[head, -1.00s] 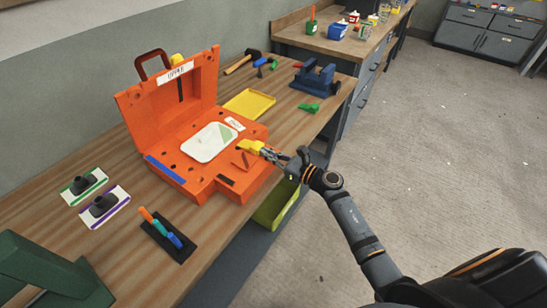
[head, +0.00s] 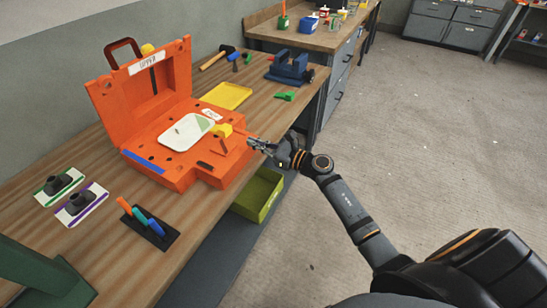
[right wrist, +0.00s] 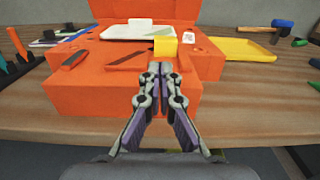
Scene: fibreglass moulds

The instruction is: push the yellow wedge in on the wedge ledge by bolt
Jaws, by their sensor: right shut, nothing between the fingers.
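The yellow wedge (head: 223,130) sits on the lower half of the open orange mould (head: 207,179), beside the white plate (head: 178,139) and near the mould's front right edge. It also shows in the right wrist view (right wrist: 166,46), just beyond the fingertips. My right gripper (head: 251,143) is shut and empty, at the front edge of the mould. In the head view a small gap shows between its tips and the wedge. The closed fingertips show in the right wrist view (right wrist: 160,69). I cannot make out a bolt. My left gripper is not in view.
The raised orange lid (head: 135,91) stands behind. A yellow tray (head: 227,96), a blue vise (head: 290,68) and a green piece (head: 285,96) lie right of the mould. A black holder with coloured tools (head: 150,236) lies at the front. A green bin (head: 259,194) is below the bench.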

